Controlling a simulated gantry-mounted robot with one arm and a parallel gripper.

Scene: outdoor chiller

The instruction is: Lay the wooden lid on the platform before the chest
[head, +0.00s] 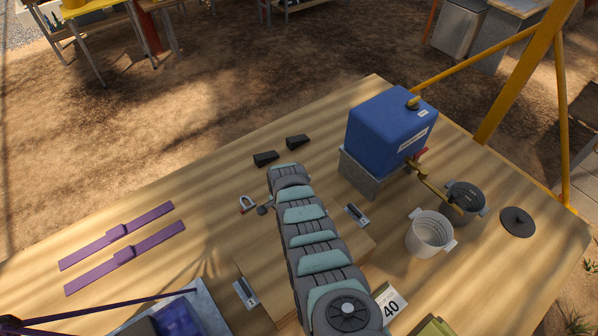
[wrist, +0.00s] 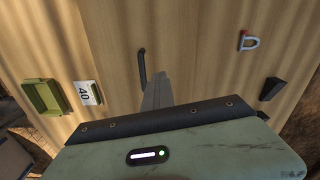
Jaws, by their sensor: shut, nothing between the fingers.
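A pale wooden chest-like box (head: 262,262) with a flat wooden top lies under my arm in the head view. Much of it is hidden, and I cannot tell where lid and chest part. A grey latch (head: 245,292) sits at its left end and another (head: 357,215) at its right. In the wrist view, a black bar handle (wrist: 142,66) stands on wood. My gripper (wrist: 157,82) is shut and empty just beside this handle, to its right in the picture. I cannot tell whether they touch. The platform is the wooden tabletop (head: 205,235), or so it seems.
A blue box (head: 385,130) on a grey block, a white pot (head: 428,236), a dark pot (head: 466,203) and a black disc (head: 517,221) stand right. A "40" card (head: 391,305) and green tray (wrist: 44,96) are near. Shackle (head: 247,204), wedges (head: 265,158) and purple strips (head: 125,252) lie left.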

